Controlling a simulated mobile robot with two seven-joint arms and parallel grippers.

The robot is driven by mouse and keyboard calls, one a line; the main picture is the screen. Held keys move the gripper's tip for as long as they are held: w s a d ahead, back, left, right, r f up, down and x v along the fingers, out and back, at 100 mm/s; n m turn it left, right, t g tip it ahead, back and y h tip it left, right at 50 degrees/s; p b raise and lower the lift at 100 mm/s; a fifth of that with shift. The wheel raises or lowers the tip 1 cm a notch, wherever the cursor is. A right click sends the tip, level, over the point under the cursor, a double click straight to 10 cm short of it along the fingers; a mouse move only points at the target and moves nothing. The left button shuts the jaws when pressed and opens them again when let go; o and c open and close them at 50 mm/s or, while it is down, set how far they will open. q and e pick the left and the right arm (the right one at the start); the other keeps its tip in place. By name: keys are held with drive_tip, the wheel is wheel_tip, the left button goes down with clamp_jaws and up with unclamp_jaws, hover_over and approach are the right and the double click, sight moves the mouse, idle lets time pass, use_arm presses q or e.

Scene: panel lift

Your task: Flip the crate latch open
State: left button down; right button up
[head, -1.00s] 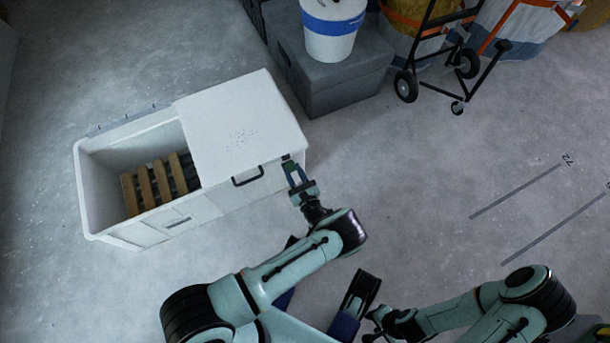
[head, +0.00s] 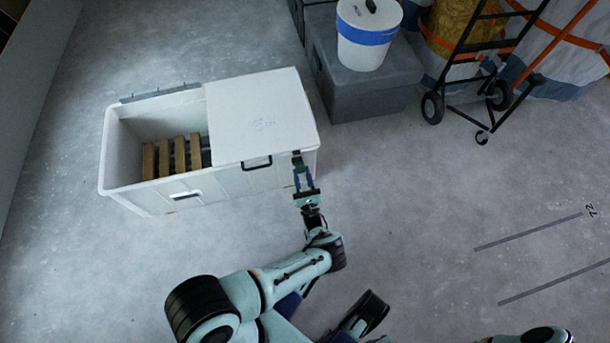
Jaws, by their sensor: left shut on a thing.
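The white crate (head: 150,200) stands on the floor left of centre in the head view. A white lid panel (head: 250,110) covers its right half, and the left half is open. A small dark green latch (head: 297,158) sits at the front right, near the lid's edge. My left gripper (head: 301,170) reaches up to it from below and is shut on it. The fingers partly hide the latch, so I cannot tell how far it is turned. My right gripper is not in view; only a bit of the right arm shows at the bottom edge.
Wooden slats (head: 178,157) lie inside the crate's open half. A black handle (head: 257,163) is on its front. A grey box (head: 365,95) with a white bucket (head: 367,40) stands behind right. A hand truck (head: 465,75) is farther right. The floor at right is clear.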

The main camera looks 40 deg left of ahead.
use_arm(q)
drive_tip(key=shift+s+d+f+y, duration=0.1)
drive_tip(key=shift+f+y, duration=0.2)
drive_tip(key=shift+f, duration=0.1)
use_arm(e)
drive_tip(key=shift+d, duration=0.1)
use_arm(q)
drive_tip(key=shift+t, duration=0.4)
drive_tip(key=c, duration=0.8)
unclamp_jaws()
drive_tip(key=shift+o, duration=0.2)
drive_tip(key=shift+r+p, duration=0.35)
drive_tip(key=shift+r, duration=0.1)
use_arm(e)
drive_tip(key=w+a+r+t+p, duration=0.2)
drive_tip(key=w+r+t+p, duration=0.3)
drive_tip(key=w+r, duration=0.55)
use_arm(q)
wheel_tip(320, 180, up, 19)
drive_tip(key=p, duration=0.3)
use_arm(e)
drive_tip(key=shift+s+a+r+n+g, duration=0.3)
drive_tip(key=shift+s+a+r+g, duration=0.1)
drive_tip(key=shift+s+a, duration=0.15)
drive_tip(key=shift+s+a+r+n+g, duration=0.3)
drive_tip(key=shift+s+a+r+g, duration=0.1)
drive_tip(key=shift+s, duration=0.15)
